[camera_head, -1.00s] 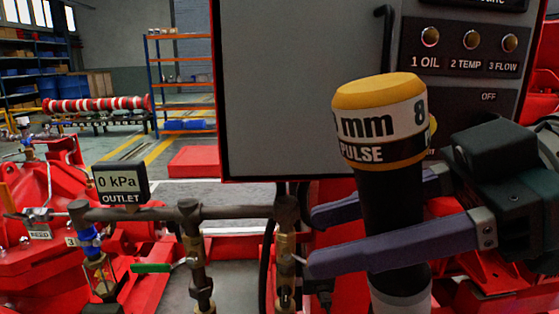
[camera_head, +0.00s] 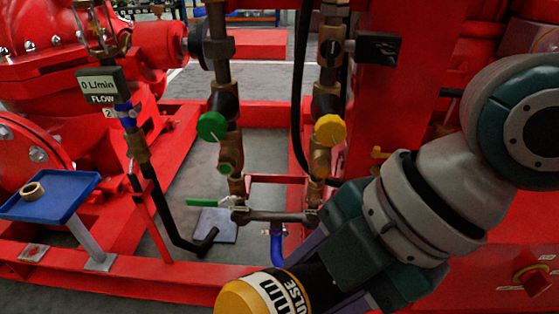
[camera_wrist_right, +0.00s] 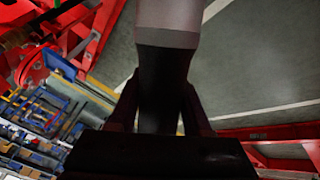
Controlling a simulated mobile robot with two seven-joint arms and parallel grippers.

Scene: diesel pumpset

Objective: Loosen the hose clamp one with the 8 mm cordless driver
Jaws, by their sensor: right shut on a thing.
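My right gripper (camera_head: 318,278) is shut on the 8 mm cordless driver (camera_head: 262,294), low in the middle of the head view. The driver's yellow cap and white label with "ULSE" show; its lower end is outside the picture. In the right wrist view, the driver's dark grip (camera_wrist_right: 165,85) stands between the two fingers of my right gripper (camera_wrist_right: 162,105). I cannot make out hose clamp one for certain. A black bent hose (camera_head: 165,215) and a short blue hose (camera_head: 277,243) show by the pipework. My left gripper is out of view.
Two vertical pipes carry a green knob (camera_head: 211,126) and a yellow knob (camera_head: 329,130). A blue tray (camera_head: 50,203) with a brass ring stands at the left. A flow gauge (camera_head: 101,87) reads 0 L/min. Red frame rails (camera_head: 180,289) cross the front; grey floor lies between.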

